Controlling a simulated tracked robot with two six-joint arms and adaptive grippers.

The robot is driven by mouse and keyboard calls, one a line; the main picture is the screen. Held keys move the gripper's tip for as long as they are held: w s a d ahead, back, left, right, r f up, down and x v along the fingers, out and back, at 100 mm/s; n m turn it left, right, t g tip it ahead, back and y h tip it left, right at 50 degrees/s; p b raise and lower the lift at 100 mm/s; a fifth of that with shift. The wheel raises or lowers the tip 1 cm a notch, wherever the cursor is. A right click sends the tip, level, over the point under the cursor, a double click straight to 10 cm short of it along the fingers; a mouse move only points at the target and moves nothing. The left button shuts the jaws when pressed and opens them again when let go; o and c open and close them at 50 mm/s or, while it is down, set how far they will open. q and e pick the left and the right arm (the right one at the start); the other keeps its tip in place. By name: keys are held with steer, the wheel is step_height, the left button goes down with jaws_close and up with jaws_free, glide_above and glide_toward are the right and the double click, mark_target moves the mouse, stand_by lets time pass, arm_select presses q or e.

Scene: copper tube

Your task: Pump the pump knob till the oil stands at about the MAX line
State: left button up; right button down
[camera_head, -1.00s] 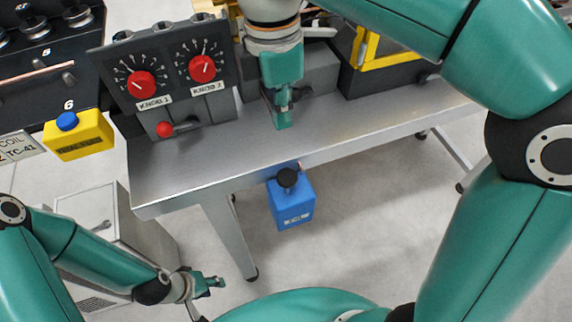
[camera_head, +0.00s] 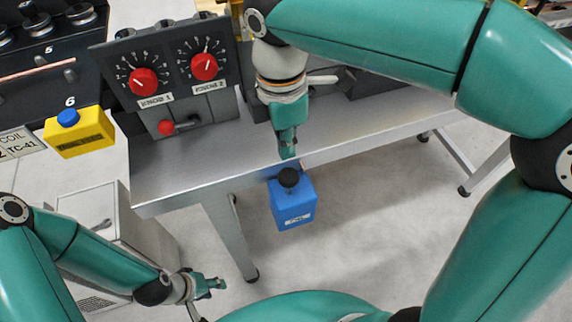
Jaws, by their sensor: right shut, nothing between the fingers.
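A blue box (camera_head: 294,208) with a small white label hangs at the front edge of the metal table. A round black knob (camera_head: 289,177), which looks like the pump knob, stands on its top. My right gripper (camera_head: 288,152) points down, shut and empty, just above and behind the knob in the picture. I cannot tell if its tips touch the knob. My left gripper (camera_head: 216,284) is at the lower left, well away from the box, and its opening is too small to judge. I see no oil level or MAX line.
The metal table (camera_head: 225,165) carries a dark panel with two red dials (camera_head: 144,82) and a small red-tipped lever (camera_head: 166,128). A yellow box with a blue button (camera_head: 67,118) is on the left. A grey cabinet (camera_head: 103,228) stands below. The floor right of the blue box is clear.

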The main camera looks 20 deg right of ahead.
mark_target(288, 174)
step_height(288, 174, down, 6)
steer(key=shift+s+d, duration=0.1)
steer(key=shift+s, duration=0.05)
stand_by(0.3)
steer(key=shift+f+b, duration=0.95)
steer(key=shift+f, duration=0.55)
steer(key=shift+s, duration=0.1)
steer(key=shift+r+p, duration=0.6)
steer(key=shift+p, duration=0.1)
steer(key=r+p, duration=0.3)
steer(key=r, duration=0.1)
steer(key=shift+w+r+p, duration=0.1)
steer(key=shift+w+p, duration=0.1)
steer(key=shift+p, duration=0.15)
step_height(288, 174, up, 9)
steer(key=shift+w+a+b, duration=0.2)
steer(key=shift+w+b, duration=0.1)
